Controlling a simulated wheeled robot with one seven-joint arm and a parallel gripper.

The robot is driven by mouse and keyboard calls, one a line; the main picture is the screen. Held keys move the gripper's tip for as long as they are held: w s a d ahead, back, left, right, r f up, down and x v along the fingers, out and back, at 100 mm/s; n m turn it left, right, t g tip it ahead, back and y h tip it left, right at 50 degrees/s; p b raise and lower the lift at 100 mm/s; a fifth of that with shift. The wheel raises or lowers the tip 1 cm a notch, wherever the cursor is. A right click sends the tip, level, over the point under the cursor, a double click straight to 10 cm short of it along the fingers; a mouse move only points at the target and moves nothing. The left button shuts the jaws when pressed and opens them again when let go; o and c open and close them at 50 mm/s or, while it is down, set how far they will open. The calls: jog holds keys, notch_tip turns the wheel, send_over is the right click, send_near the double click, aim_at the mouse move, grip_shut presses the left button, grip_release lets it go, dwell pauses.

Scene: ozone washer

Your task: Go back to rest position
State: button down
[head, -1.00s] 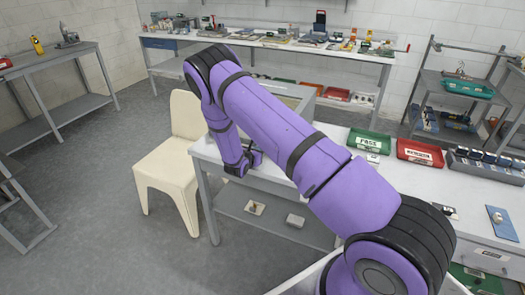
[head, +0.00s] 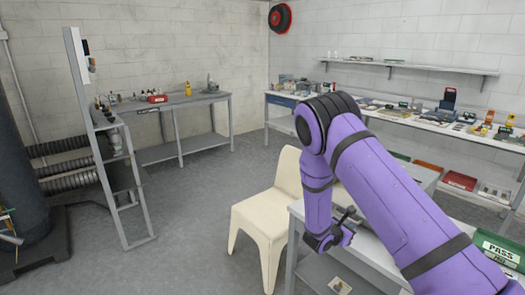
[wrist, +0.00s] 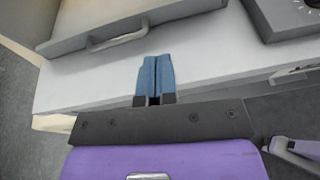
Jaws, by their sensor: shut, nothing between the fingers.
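My purple arm reaches across the right half of the head view and bends down at its black elbow. My gripper (head: 347,222) hangs at the left end of the white worktable (head: 297,207), near the cream chair. In the wrist view my gripper (wrist: 155,60) shows two blue fingers pressed together with nothing between them. They point over the white tabletop (wrist: 80,85), towards a grey box with a handle (wrist: 118,40). The arm hides much of the worktable in the head view.
A cream chair (head: 262,215) stands close to the left of my gripper. A second grey device (wrist: 290,18) sits on the tabletop. A green PASS tray (head: 497,250) is at the right. A grey ladder-like stand (head: 105,140) is at the left; open floor (head: 190,225) lies between.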

jog(key=s+d+r+m+g+y, duration=0.1)
jog(key=s+r+m+g, duration=0.1)
jog(key=s+r+m, duration=0.5)
jog(key=s+d+r+m+g+y, duration=0.1)
jog(key=s+d+r+m+g, duration=0.15)
jog(key=r, duration=0.85)
jog(key=s+r+m+g+y, duration=0.15)
jog(key=s+r+m, duration=0.35)
jog(key=r, duration=0.5)
jog(key=s+a+r+m+t+y, duration=0.1)
jog(key=s+a+r+m+y, duration=0.1)
jog(key=s, duration=0.6)
jog(key=s+a+r+m+t+y, duration=0.1)
jog(key=s+a+r+m+y, duration=0.2)
jog(key=s+r, duration=0.4)
jog(key=s+a+r+m+t+y, duration=0.1)
jog(key=s+a+r+m+y, duration=0.2)
jog(key=s, duration=0.7)
jog(key=shift+a+r+m+t, duration=0.3)
jog(key=shift+a+r+m, duration=0.05)
jog(key=shift+r+m, duration=0.35)
